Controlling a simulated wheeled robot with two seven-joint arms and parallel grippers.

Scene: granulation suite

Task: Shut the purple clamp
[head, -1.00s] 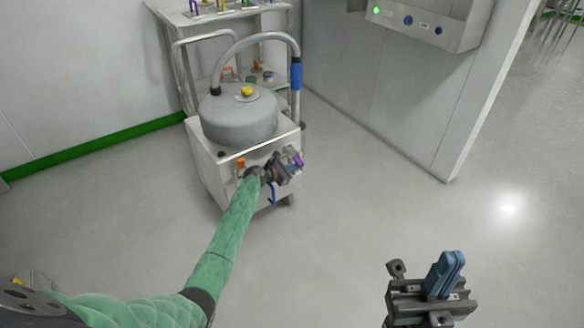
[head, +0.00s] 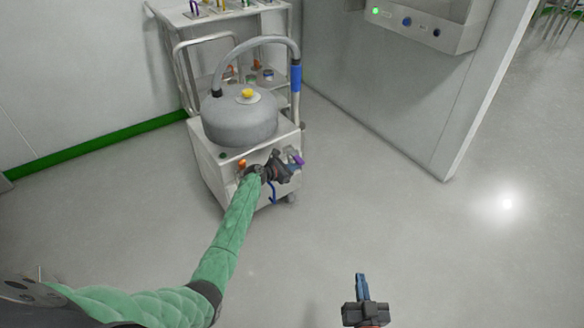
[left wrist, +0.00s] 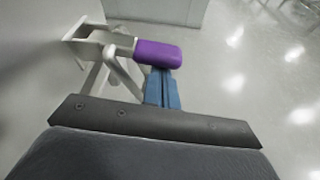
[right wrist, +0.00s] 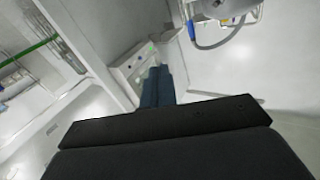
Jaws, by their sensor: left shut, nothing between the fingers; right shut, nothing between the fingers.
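The purple clamp (head: 297,159) is on the right front of the white wheeled machine; its purple handle also shows in the left wrist view (left wrist: 158,53), on a pale metal linkage. My left gripper (head: 292,170) is shut and empty. Its blue fingertips (left wrist: 162,86) are right at the purple handle, partly behind it in the wrist view; whether they touch it I cannot tell. My right gripper (head: 361,288) is shut and empty, over open floor at the bottom of the head view, far from the clamp.
The machine carries a grey round tank (head: 240,118) with a hose (head: 262,40). A wall panel (head: 425,22) stands at the right. The floor to the right is clear.

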